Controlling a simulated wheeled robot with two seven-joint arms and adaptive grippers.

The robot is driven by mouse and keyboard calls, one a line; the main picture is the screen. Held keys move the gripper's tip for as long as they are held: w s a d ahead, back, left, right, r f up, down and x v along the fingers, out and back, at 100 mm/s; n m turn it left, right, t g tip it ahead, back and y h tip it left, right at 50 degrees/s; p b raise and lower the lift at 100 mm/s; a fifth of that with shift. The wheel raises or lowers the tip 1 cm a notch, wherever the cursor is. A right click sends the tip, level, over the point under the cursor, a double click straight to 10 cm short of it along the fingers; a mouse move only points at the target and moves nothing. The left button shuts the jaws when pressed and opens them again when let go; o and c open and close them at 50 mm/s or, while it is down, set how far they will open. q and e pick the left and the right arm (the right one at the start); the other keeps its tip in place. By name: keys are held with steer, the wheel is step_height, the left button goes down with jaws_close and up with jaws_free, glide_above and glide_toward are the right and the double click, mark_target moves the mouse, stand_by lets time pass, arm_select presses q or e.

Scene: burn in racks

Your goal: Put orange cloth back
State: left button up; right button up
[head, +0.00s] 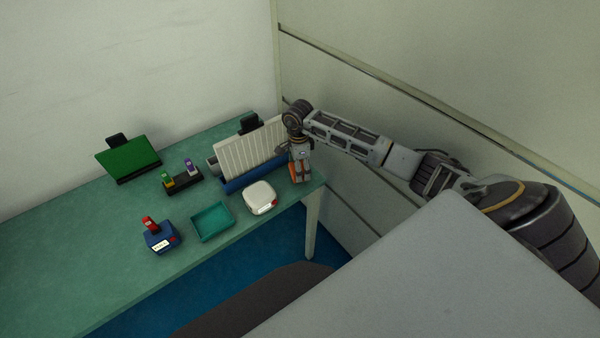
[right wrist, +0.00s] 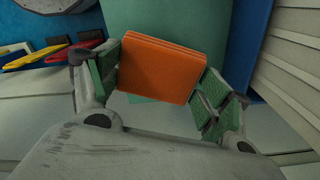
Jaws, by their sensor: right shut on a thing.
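The orange cloth (right wrist: 158,68) is a folded, layered square. In the right wrist view it sits between the green pads of my right gripper (right wrist: 158,85), which is shut on it. In the head view my right gripper (head: 299,173) points down at the right end of the green table (head: 110,230), and a bit of orange shows at its fingers. Whether the cloth touches the table top is hard to tell. My left gripper is not in view.
A white ribbed rack on a blue base (head: 240,183) stands just left of my right gripper. A white rounded box (head: 260,197), a teal tray (head: 212,222), a blue device (head: 161,238) and a green panel (head: 127,157) are further left. The wall is close behind.

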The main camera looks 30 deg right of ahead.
step_height(320, 180, down, 2)
steer(key=shift+f+b, duration=0.1)
steer(key=shift+b, duration=0.3)
steer(key=shift+f, duration=0.5)
steer(key=o, duration=0.6)
steer(key=shift+f+b, duration=0.1)
steer(key=shift+b, duration=0.2)
steer(key=o, duration=0.4)
steer(key=shift+c, duration=0.2)
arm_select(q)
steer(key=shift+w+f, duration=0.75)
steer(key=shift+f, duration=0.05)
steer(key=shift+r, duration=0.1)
